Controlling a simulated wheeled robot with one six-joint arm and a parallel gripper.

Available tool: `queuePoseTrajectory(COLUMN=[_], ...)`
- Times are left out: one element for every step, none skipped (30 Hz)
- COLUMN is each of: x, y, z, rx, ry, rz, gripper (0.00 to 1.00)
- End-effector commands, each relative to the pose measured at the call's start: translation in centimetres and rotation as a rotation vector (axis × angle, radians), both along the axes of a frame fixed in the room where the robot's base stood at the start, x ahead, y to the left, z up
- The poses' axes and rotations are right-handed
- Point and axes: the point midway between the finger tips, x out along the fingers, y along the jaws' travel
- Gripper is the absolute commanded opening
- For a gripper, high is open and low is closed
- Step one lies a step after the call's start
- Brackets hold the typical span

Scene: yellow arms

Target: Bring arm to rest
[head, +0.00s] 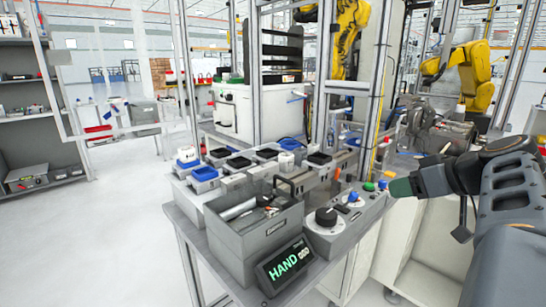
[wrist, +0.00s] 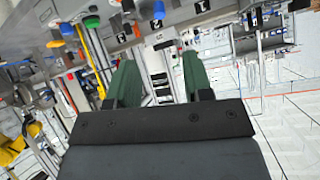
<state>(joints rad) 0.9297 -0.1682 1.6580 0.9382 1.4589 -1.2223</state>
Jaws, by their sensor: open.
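My arm (head: 500,205) comes in from the right edge in the head view. My gripper (head: 400,188) points left beside the right end of a grey control box (head: 345,228). One green fingertip shows there; the other is hidden. In the wrist view both green fingers of my gripper (wrist: 160,80) stand apart with nothing between them.
The control box has a black knob (head: 326,217) and coloured buttons close to my fingertip. A grey tool bin (head: 255,240) and a display reading HAND (head: 286,262) stand on the bench. Yellow robot arms (head: 472,78) stand behind. Open floor (head: 110,240) lies left.

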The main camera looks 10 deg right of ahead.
Motion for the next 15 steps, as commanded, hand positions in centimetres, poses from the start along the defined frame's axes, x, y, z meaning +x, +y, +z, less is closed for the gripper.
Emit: queuePoseTrajectory(x=[0.2, 0.3, 0.5, 0.6, 0.6, 0.6, 0.4, 0.1, -0.3, -0.8, -1.2, -1.9, -2.5, -3.0, -3.7], y=[0.8, 1.5, 2.6, 3.6, 4.7, 6.3, 7.6, 8.8, 10.4, 11.4, 12.4, 13.6, 14.5, 15.2, 16.0], z=[0.5, 0.6, 0.6, 0.6, 0.5, 0.4, 0.2, -0.1, -0.4, -0.7, -0.9, -1.2, -1.4, -1.6, -1.9], rx=[0.008, 0.017, 0.028, 0.036, 0.044, 0.050, 0.049, 0.045, 0.033, 0.020, 0.006, -0.018, -0.038, -0.058, -0.086], ry=[0.025, 0.051, 0.096, 0.134, 0.181, 0.244, 0.294, 0.342, 0.402, 0.442, 0.476, 0.517, 0.542, 0.562, 0.583], rz=[0.000, -0.005, -0.012, -0.021, -0.031, -0.049, -0.062, -0.079, -0.101, -0.117, -0.135, -0.156, -0.170, -0.186, -0.203], gripper=[0.46, 0.46, 0.46, 0.46, 0.46, 0.46, 0.46, 0.46, 0.46, 0.46, 0.46, 0.46, 0.46, 0.46, 0.46])
